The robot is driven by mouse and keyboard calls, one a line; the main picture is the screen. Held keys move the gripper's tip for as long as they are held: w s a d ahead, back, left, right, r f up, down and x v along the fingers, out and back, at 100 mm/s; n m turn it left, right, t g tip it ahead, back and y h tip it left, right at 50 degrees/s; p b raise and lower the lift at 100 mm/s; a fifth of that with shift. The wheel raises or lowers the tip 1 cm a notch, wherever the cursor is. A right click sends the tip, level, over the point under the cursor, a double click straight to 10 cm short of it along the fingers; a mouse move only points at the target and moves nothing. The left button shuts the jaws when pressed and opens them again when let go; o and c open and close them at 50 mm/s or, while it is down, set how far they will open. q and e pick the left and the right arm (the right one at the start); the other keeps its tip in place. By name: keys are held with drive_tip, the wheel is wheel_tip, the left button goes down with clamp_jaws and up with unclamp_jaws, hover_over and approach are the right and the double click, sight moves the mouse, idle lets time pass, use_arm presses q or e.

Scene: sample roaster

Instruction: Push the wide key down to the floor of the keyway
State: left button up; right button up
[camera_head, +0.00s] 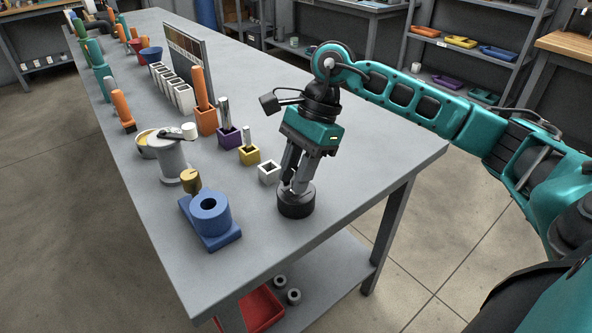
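My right gripper (296,185) points down, its fingertips at the top of a short black round part (296,206) near the table's right edge. The fingers are close together and cover the part's top. I cannot tell whether they hold anything, and no key or keyway can be made out there. Silver bars stand in a purple block (230,140) and a yellow block (249,154). A white block (268,171) beside them has an open top and looks empty. I cannot tell which piece is the wide key. My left gripper is out of view.
A blue ring on a base (212,232), a brass cylinder (190,181) and a grey spool-like stand (172,160) are to the left. An orange block with a handle (206,123) and a panel (186,62) stand behind. The table's near corner (205,285) is bare.

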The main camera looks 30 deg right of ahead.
drive_tip(key=shift+o, duration=1.2)
use_arm(q)
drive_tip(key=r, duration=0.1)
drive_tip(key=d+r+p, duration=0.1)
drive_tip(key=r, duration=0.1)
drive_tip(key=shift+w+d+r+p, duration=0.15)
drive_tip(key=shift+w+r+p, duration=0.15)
drive_tip(key=shift+p, duration=0.05)
use_arm(e)
drive_tip(key=v, duration=1.3)
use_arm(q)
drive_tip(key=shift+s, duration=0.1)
use_arm(e)
drive_tip(key=shift+a+f, duration=0.1)
